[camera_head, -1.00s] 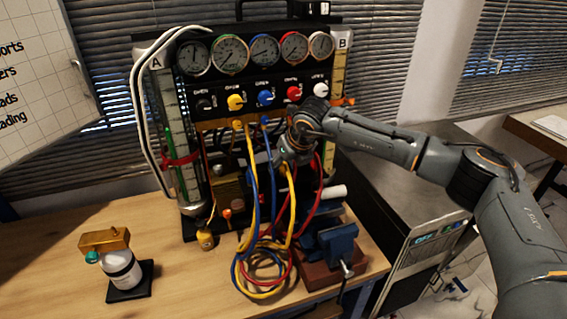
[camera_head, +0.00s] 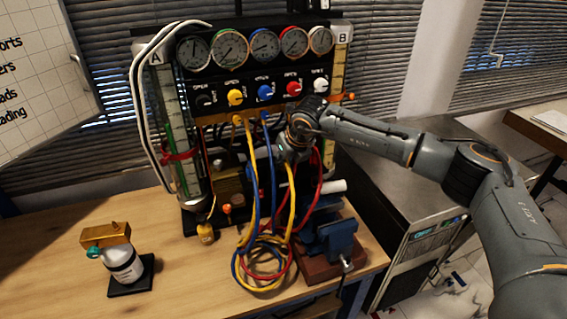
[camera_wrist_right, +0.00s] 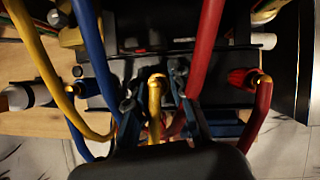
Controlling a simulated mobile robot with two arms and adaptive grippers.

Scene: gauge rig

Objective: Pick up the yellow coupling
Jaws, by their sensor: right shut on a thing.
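The yellow coupling (camera_wrist_right: 156,82) is at the end of a yellow hose and sits between the two fingers of my right gripper (camera_wrist_right: 155,92) in the right wrist view. The fingers are shut on it from both sides. In the head view my right gripper (camera_head: 291,152) is in front of the gauge rig, below the knobs. The yellow hose (camera_head: 291,198) hangs down from it. The coupling itself is hidden there by the wrist and hoses. My left gripper is in neither view.
The gauge rig (camera_head: 262,75) stands at the back of the bench. Blue (camera_head: 272,185) and red (camera_head: 318,180) hoses hang close around the gripper and coil on the bench. A blue vise (camera_head: 335,238) stands right of the coil.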

